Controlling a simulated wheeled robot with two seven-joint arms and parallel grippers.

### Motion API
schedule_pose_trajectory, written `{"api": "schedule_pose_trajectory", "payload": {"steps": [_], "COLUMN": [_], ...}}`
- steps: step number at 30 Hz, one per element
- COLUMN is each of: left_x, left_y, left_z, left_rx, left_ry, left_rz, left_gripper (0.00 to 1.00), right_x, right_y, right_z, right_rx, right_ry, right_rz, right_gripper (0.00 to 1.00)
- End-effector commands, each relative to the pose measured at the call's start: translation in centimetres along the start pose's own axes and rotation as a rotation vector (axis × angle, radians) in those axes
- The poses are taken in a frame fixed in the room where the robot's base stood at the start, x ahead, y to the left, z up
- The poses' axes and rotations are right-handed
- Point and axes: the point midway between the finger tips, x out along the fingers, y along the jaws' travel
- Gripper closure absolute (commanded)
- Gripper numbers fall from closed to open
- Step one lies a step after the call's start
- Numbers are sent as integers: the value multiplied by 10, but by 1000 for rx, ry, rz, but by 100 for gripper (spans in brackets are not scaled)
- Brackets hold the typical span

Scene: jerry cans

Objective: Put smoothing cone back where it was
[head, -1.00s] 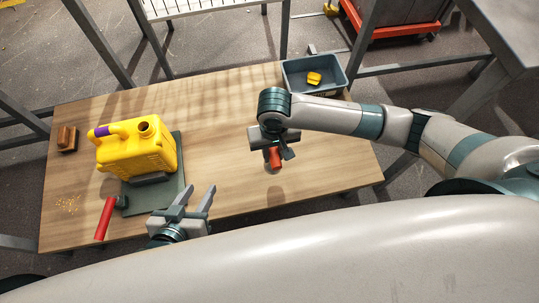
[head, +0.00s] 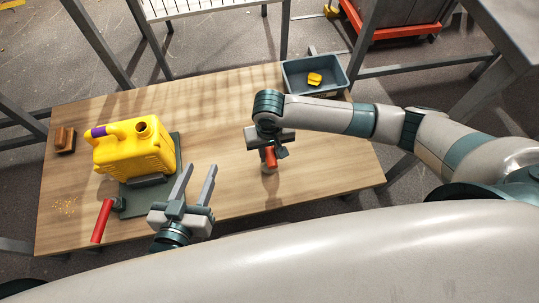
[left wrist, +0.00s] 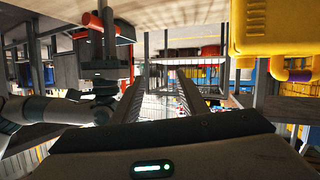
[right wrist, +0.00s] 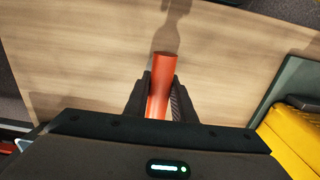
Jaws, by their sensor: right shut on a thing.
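My right gripper (head: 270,150) is shut on an orange-red, rod-like piece (head: 271,158), which I take to be the smoothing cone's handle. It is held over the right half of the table, with a pale part below it; I cannot tell whether it touches the table. In the right wrist view the orange-red piece (right wrist: 161,80) sits between both fingers. My left gripper (head: 196,185) is open and empty near the table's front edge, right of the green mat (head: 137,203). A yellow jerry can (head: 133,155) stands on that mat.
A red-handled tool (head: 102,221) lies at the front left, by the mat. A small brown block (head: 65,140) and yellow crumbs (head: 64,207) are at the left. A grey bin (head: 316,88) with yellow scraps is at the back right. The table's middle (head: 220,125) is clear.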

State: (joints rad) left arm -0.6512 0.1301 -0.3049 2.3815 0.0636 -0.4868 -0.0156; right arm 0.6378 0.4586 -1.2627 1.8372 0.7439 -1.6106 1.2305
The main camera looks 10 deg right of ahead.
Motion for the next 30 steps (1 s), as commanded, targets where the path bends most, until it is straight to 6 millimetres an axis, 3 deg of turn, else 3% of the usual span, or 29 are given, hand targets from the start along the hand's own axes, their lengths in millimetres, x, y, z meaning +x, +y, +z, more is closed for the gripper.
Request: {"api": "schedule_pose_trajectory", "payload": {"steps": [8, 23, 24, 25, 30], "left_x": [1, 0, 1, 1, 1], "left_y": [6, 4, 3, 3, 3], "left_z": [-19, -15, -14, -14, -14], "left_rx": [10, 8, 8, 9, 9], "left_ry": [106, 79, 75, 74, 76], "left_rz": [10, 7, 6, 6, 6], "left_gripper": [60, 60, 60, 60, 60], "right_x": [16, 18, 18, 18, 18], "right_y": [0, 0, 0, 0, 0], "right_z": [0, 0, 0, 0, 0], "right_rx": [-1, 0, -1, -1, 0], "right_ry": [1, 1, 1, 1, 1], "right_rz": [0, 0, 0, 0, 0], "right_gripper": [100, 100, 67, 60, 58]}}
